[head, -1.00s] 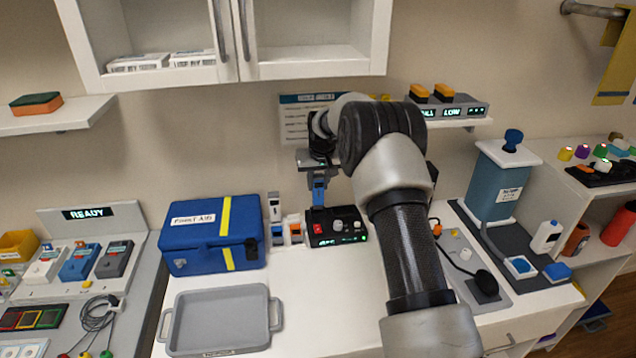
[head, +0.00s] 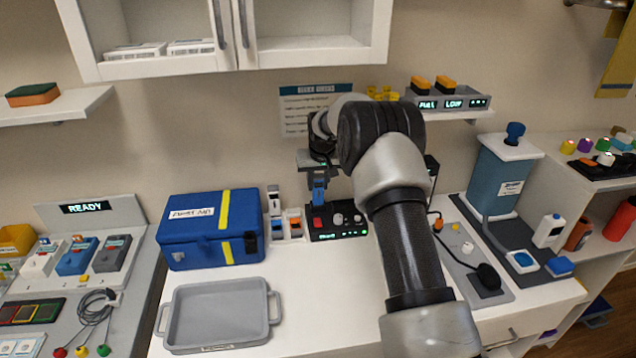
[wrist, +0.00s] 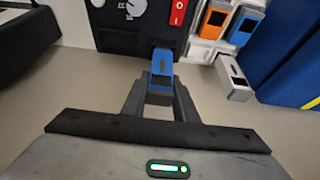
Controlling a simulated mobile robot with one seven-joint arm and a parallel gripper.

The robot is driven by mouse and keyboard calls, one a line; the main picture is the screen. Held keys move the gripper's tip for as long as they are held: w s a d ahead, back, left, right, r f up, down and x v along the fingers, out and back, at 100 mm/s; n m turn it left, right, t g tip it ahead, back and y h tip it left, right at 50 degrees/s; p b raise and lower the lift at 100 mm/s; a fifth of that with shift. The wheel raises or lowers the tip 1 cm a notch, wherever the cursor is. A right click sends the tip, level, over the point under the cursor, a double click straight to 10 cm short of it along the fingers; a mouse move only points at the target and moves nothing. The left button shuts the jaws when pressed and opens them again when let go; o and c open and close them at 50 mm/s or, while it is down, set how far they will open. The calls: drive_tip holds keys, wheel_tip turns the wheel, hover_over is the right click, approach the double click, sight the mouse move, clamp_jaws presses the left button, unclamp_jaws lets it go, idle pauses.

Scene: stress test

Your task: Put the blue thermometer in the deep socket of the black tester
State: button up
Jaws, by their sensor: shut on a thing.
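My gripper (wrist: 159,95) is shut on the blue thermometer (wrist: 161,68). The thermometer points down at the black tester (wrist: 112,28), at the side near its red switch in the wrist view. In the head view, the held thermometer (head: 319,190) is upright, just above or at the back left of the tester (head: 350,233), with my gripper (head: 319,174) at its top. The thermometer's lower end and the sockets are hidden, so I cannot tell whether the tip is inside one.
A white rack (head: 288,238) left of the tester holds other thermometers, one orange (wrist: 215,22) and one white (wrist: 233,77). A blue first aid case (head: 205,240) stands further left. A grey tray (head: 217,318) lies in front. Bare counter lies between tray and arm.

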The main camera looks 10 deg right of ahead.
idle(0.3)
drive_tip(key=o, duration=1.1)
drive_tip(key=shift+r, duration=0.1)
drive_tip(key=v, duration=0.7)
drive_tip(key=shift+s+r+b, duration=0.1)
drive_tip(key=shift+r+b, duration=0.05)
drive_tip(key=shift+b, duration=0.2)
